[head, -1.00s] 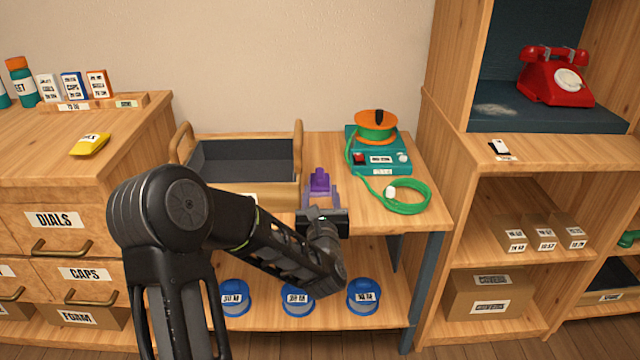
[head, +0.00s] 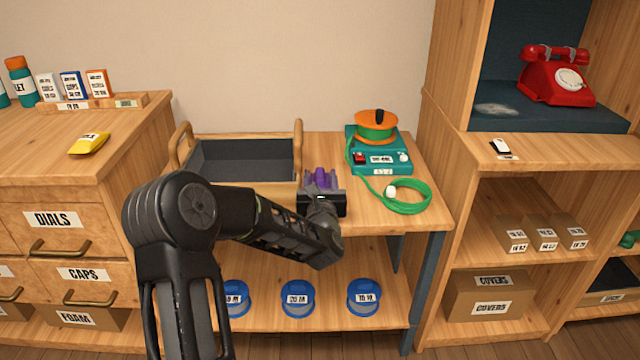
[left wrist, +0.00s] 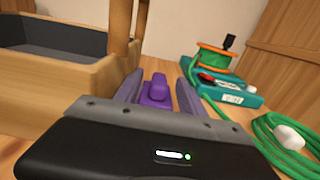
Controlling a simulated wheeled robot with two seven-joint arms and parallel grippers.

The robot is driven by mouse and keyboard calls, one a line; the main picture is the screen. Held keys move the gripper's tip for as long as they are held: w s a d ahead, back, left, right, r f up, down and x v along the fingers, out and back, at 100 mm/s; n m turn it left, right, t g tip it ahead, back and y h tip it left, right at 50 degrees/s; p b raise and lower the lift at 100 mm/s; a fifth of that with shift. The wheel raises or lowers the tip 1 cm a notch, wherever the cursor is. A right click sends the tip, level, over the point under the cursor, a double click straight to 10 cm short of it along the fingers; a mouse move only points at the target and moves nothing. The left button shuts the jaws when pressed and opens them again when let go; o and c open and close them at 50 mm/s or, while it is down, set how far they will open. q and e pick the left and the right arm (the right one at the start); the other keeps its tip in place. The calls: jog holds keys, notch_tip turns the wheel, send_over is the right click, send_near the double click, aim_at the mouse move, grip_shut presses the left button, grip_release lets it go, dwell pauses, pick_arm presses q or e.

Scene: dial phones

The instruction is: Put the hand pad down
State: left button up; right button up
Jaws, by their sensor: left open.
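The purple hand pad (head: 319,178) rests on the wooden table top, just right of the tray. It also shows in the left wrist view (left wrist: 155,92). My left gripper (head: 320,182) is open, with one finger on each side of the pad. In the left wrist view its two fingers (left wrist: 158,88) stand apart around the pad; contact cannot be told. The gripper body hides the pad's near part. My right gripper is not in view.
A wooden tray with a dark lining (head: 245,190) stands close on the left. A teal box (head: 378,162) with an orange and green reel (head: 376,127) is at the back right. A green cable (head: 405,207) lies coiled on the right. Blue round containers (head: 298,298) sit on the shelf below.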

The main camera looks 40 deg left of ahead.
pick_arm(q)
jog(key=shift+c, duration=0.6)
grip_shut()
dwell(0.4)
